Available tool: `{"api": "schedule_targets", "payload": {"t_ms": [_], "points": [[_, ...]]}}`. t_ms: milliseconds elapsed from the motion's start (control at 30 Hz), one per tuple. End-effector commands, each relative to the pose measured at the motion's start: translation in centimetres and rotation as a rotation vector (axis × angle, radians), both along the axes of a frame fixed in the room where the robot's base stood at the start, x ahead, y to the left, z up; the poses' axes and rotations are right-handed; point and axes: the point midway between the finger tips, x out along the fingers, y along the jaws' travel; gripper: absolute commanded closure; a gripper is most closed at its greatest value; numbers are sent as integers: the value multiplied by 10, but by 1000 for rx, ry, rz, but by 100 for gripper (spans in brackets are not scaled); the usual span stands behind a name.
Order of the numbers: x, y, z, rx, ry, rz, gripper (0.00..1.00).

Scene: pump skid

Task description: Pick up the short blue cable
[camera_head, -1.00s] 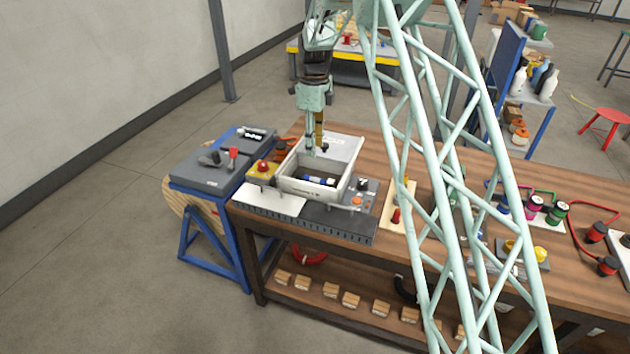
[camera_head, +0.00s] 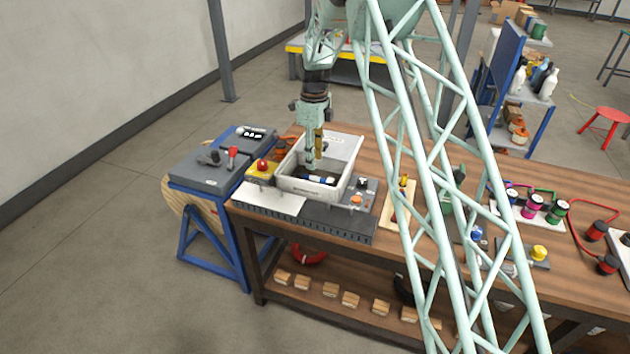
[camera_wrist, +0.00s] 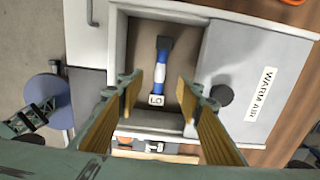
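A short blue and white piece with a dark end, which looks like the short blue cable (camera_wrist: 161,73), lies in the open grey box (camera_head: 339,147). In the head view the blue cable (camera_head: 324,180) shows near the box's front wall. My gripper (camera_wrist: 158,88) is open, with its two tan fingers apart, one to each side of the cable in the wrist view. In the head view my gripper (camera_head: 310,164) points down, with its tips at the box opening. The exact gap between the tips and the cable cannot be told.
The box's lid (camera_wrist: 257,77), labelled WARM AIR and with a dark knob, stands beside the opening. A yellow box with a red button (camera_head: 261,170) is left of the grey box. A panel with small parts (camera_head: 361,196) is at its right.

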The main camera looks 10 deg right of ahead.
Motion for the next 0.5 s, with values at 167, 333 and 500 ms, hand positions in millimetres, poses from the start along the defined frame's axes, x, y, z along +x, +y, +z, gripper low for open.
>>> {"api": "schedule_targets", "payload": {"t_ms": [167, 333, 500], "points": [[0, 0, -18, 0, 1, 0, 67], [0, 0, -24, 0, 0, 0, 67], [0, 0, -24, 0, 0, 0, 67]]}}
